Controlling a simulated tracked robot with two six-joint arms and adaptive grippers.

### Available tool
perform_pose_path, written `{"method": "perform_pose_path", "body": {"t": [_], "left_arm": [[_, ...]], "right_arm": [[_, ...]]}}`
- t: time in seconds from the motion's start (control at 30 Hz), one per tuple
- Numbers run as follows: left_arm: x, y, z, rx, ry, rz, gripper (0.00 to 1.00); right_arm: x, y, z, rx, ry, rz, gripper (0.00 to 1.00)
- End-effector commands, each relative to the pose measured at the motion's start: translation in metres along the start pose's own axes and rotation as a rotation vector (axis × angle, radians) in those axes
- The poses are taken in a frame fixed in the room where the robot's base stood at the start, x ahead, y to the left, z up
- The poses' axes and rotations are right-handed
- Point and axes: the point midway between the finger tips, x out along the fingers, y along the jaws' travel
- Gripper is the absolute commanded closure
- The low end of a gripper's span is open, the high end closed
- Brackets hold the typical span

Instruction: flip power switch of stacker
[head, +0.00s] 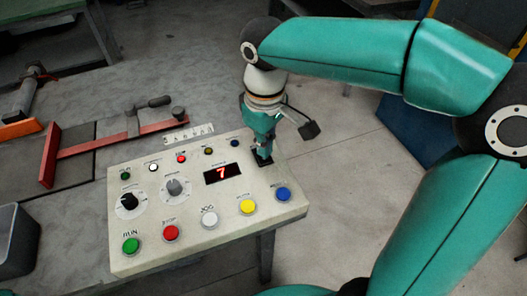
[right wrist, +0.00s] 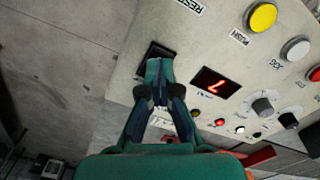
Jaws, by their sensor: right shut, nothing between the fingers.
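The control panel (head: 190,245) is a pale box with buttons, dials and a red display (head: 222,173) reading 7. A black switch (head: 265,162) sits at its upper right, partly covered by my right gripper (head: 263,152). The right gripper points down with its fingers shut and empty, its tips at the switch. In the right wrist view the shut fingertips (right wrist: 159,68) overlap the dark switch plate (right wrist: 152,54). I cannot tell if they touch it or which way the switch is set. My left gripper is not in view.
Green (head: 131,246), red (head: 171,233), white (head: 209,216), yellow (head: 247,206) and blue (head: 283,194) buttons line the panel's front. Two dials sit left of the display. Open floor lies to the right.

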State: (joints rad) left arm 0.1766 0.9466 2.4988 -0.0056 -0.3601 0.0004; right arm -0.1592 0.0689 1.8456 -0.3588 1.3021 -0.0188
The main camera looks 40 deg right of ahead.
Motion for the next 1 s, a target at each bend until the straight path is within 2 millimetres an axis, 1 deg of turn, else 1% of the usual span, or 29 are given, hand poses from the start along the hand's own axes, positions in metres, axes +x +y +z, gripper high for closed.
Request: {"method": "perform_pose_path", "body": {"t": [1.0], "left_arm": [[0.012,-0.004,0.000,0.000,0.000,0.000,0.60]], "right_arm": [[0.016,0.000,0.000,-0.001,0.000,0.000,1.00]]}}
